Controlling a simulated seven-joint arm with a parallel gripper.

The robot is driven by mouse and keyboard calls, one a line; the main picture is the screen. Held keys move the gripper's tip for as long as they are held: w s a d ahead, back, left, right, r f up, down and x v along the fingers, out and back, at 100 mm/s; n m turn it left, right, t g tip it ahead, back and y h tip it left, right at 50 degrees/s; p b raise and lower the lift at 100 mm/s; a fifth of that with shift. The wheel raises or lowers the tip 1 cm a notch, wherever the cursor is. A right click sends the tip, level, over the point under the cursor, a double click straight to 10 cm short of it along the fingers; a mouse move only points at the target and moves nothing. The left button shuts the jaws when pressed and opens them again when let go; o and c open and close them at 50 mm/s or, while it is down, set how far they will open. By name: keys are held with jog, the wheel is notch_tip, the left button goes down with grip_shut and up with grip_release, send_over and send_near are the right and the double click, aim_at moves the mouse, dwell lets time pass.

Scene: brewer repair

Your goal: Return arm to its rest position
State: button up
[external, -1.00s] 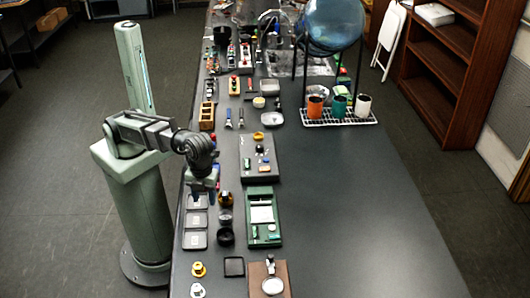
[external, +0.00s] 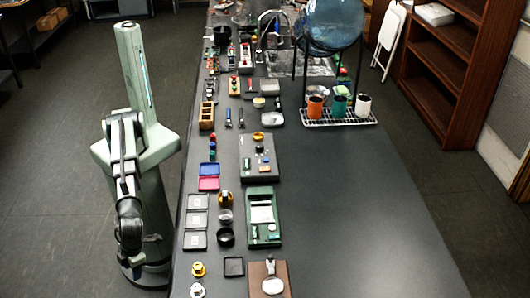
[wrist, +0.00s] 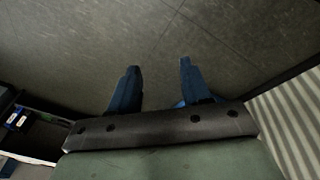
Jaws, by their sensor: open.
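My gripper (wrist: 157,85) is open and empty in the wrist view. Its two blue fingers are apart, with only grey floor between and beyond them. In the external view my arm is folded down beside its own column, left of the bench. The gripper end (external: 148,239) hangs off the bench's left edge, over the floor side, and is small and partly hidden there. It touches nothing that I can make out.
The long dark bench (external: 350,220) has its right half clear. Its left side carries small trays (external: 196,220), a green box (external: 263,217), a brown mat (external: 284,288) and a grey board (external: 247,165). A rack (external: 338,118) with three cups stands farther back.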

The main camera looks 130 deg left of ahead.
jog(key=s+a+f+n+h, duration=0.15)
jog(key=a+f+n, duration=0.35)
jog(key=f, duration=0.6)
jog(key=s+a+f+n+h, duration=0.1)
jog(key=s+a+f+n, duration=0.15)
jog(key=f+n, duration=0.55)
jog(key=s+a+f+n+h, duration=0.2)
jog(key=s+a+f+n, duration=0.15)
jog(key=f, duration=0.95)
jog(key=s+a+f+g+y, duration=0.1)
jog(key=s+a+f+y, duration=0.1)
jog(key=s+a, duration=0.6)
jog(key=s+a+f+n+g+y, duration=0.1)
jog(key=s+a+f+g+y, duration=0.1)
jog(key=s+a+f, duration=0.3)
jog(key=s+a+f+n+g+y, duration=0.1)
jog(key=s+a+f, duration=0.3)
jog(key=s+a, duration=0.7)
jog(key=shift+s+a+g+y, duration=0.25)
jog(key=shift+s+g+y, duration=0.35)
jog(key=shift+s, duration=0.45)
jog(key=shift+n, duration=0.25)
